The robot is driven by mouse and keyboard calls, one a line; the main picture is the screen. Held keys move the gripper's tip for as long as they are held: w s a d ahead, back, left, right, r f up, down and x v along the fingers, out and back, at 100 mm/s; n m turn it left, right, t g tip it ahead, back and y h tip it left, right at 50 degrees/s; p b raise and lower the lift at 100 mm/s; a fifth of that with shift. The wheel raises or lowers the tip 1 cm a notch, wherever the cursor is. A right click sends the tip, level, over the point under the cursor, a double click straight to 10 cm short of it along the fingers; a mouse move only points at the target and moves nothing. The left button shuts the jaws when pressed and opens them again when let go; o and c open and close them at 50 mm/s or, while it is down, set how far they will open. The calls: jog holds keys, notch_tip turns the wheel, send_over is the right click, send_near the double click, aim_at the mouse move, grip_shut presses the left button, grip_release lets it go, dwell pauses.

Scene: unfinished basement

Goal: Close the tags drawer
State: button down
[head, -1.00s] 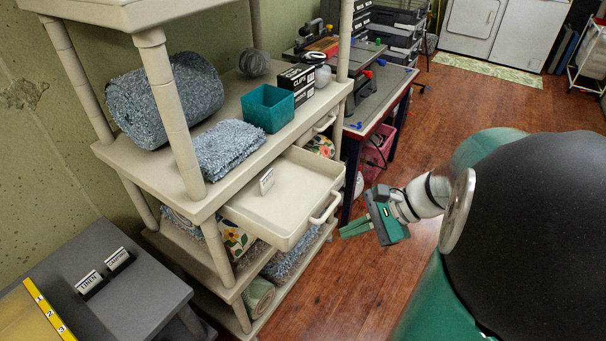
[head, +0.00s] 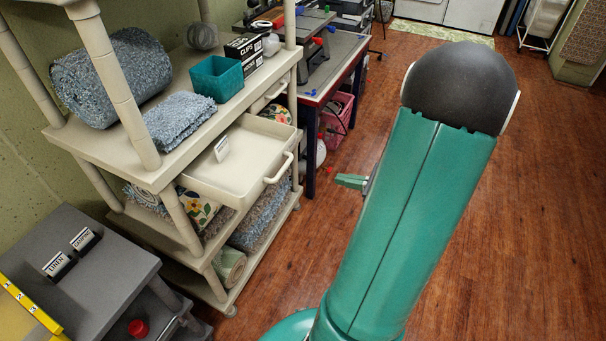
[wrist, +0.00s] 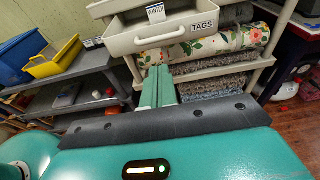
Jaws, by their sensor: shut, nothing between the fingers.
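The tags drawer (head: 250,183) is pulled out of the beige shelf unit in the head view, with a small white lettered card (head: 222,148) standing in it. In the wrist view its front (wrist: 130,40) carries a TAGS label and a handle (wrist: 160,40). My gripper (wrist: 158,72) is shut and empty, its green fingers pointing toward the drawer front and appearing just below it. In the head view my gripper (head: 350,181) is right of the drawer, apart from it, and mostly hidden behind my arm.
The shelf unit's top (head: 195,100) holds blue rugs, a teal bin (head: 216,78) and small boxes. Rolled and folded textiles fill the shelves below. A grey cart (head: 95,275) stands at the lower left and a workbench (head: 340,65) behind. Wooden floor (head: 510,220) is clear at right.

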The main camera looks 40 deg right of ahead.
aim_at(223, 146)
jog(key=x, duration=1.4)
jog(key=r+x, duration=0.1)
jog(key=x, duration=0.5)
jog(key=r+x, duration=0.1)
jog(key=x, duration=0.5)
jog(key=r+x, duration=0.1)
jog(key=x, duration=0.6)
jog(key=shift+w+a+r, duration=0.15)
jog(key=shift+w+a, duration=0.1)
jog(key=shift+w, duration=0.05)
jog(key=shift+w+a+r, duration=0.2)
jog(key=shift+w, duration=0.35)
jog(key=shift+w+a, duration=0.1)
jog(key=shift+w, duration=0.05)
